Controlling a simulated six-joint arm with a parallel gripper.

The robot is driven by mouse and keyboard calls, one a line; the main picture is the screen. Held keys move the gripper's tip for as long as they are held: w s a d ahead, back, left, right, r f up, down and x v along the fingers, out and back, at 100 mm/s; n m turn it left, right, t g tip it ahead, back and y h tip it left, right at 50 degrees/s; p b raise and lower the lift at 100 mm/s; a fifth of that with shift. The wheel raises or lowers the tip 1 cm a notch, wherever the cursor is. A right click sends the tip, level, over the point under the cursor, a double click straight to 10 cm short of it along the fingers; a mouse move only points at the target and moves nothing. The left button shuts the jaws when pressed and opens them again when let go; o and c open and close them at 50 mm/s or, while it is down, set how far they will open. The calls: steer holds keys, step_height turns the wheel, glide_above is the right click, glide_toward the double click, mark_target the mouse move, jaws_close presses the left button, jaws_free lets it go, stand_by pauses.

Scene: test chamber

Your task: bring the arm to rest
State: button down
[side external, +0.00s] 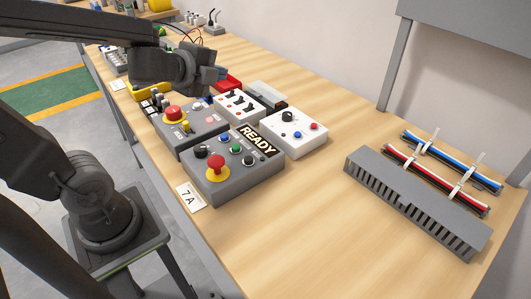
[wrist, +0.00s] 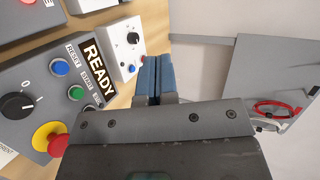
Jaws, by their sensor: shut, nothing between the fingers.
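My gripper (side external: 216,75) is raised above the back part of the bench, over the control boxes, in the side external view. In the wrist view its two blue-grey fingers (wrist: 155,78) are together, with nothing between them. Below and in front of it stands a grey control box (side external: 258,181) with a "READY" sign (side external: 258,141) and a red stop button on a yellow ring (side external: 216,166). The same box shows at the left of the wrist view (wrist: 32,78). My gripper is apart from all of these.
A second grey box (side external: 204,130), a white box with a black knob (side external: 304,139) and a white switch box (side external: 239,107) stand close together. A slotted grey duct (side external: 410,205) and bundled wires (side external: 430,174) lie at the right. The bench's middle front (side external: 300,235) is clear.

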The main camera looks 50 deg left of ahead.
steer(key=s+d+f+n+g+h, duration=0.1)
steer(key=s+d+n+g+h, duration=0.2)
steer(key=s+d+n+g, duration=0.4)
steer(key=s+d+n, duration=0.3)
steer(key=s+n, duration=0.2)
steer(key=n, duration=0.3)
